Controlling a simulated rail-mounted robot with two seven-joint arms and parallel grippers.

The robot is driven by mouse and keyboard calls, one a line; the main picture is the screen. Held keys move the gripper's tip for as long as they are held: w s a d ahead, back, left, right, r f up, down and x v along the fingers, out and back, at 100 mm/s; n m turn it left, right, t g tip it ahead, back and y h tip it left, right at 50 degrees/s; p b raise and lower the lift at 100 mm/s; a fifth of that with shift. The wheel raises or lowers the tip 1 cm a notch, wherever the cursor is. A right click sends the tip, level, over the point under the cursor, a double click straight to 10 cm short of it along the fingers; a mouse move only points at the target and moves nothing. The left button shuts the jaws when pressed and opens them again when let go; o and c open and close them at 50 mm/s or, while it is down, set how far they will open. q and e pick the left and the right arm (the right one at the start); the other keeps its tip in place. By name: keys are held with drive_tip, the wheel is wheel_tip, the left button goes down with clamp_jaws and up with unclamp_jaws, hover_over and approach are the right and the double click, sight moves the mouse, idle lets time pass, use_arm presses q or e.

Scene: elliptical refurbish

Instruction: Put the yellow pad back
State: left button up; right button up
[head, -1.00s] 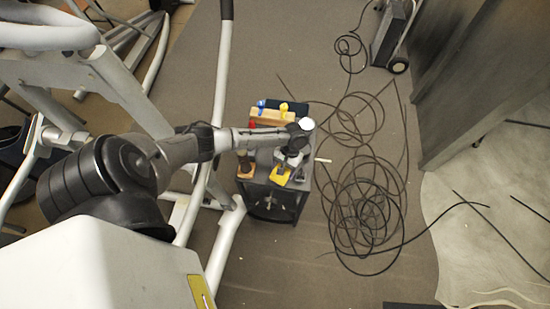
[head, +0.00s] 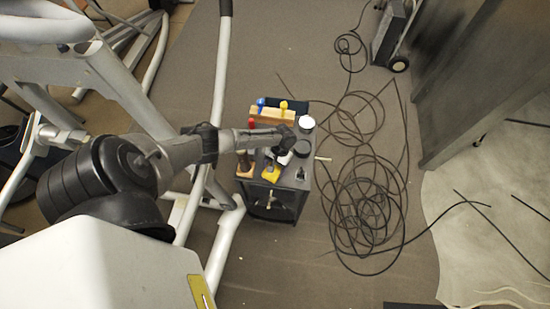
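The yellow pad (head: 270,173) shows at the front part of the top of a small dark cart (head: 294,184), beside a wooden-based tool. My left arm reaches in from the left over the cart. Its gripper (head: 281,159) is just above and right of the pad, partly hidden under the wrist. Its fingers are too small and covered to tell whether they are open or shut, or whether they touch the pad. My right gripper is not in view.
A wooden block (head: 272,117) with blue and yellow-handled tools is at the cart's back. A white-topped jar (head: 306,123) and a round black item (head: 303,148) stand at the right. Coiled black cable (head: 365,205) lies on the floor right of the cart.

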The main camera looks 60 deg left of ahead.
use_arm(q)
drive_tip(key=o, duration=1)
drive_tip(key=shift+c, duration=0.2)
drive_tip(key=p+v, duration=0.1)
drive_tip(key=v, duration=1)
drive_tip(key=s+d+m+t, duration=0.1)
drive_tip(key=s+d+m, duration=0.25)
drive_tip(key=d, duration=0.55)
drive_tip(key=s+d+m+t, duration=0.1)
drive_tip(key=s+d+m, duration=0.3)
drive_tip(key=d, duration=0.5)
drive_tip(key=s+d+r+t+y, duration=0.2)
drive_tip(key=s+d+r+t, duration=0.2)
drive_tip(key=s+r, duration=0.6)
wheel_tip(320, 180, up, 3)
drive_tip(key=shift+s+f+m+t, duration=0.1)
drive_tip(key=shift+s+m+t, duration=0.1)
drive_tip(key=shift+m+t, duration=0.4)
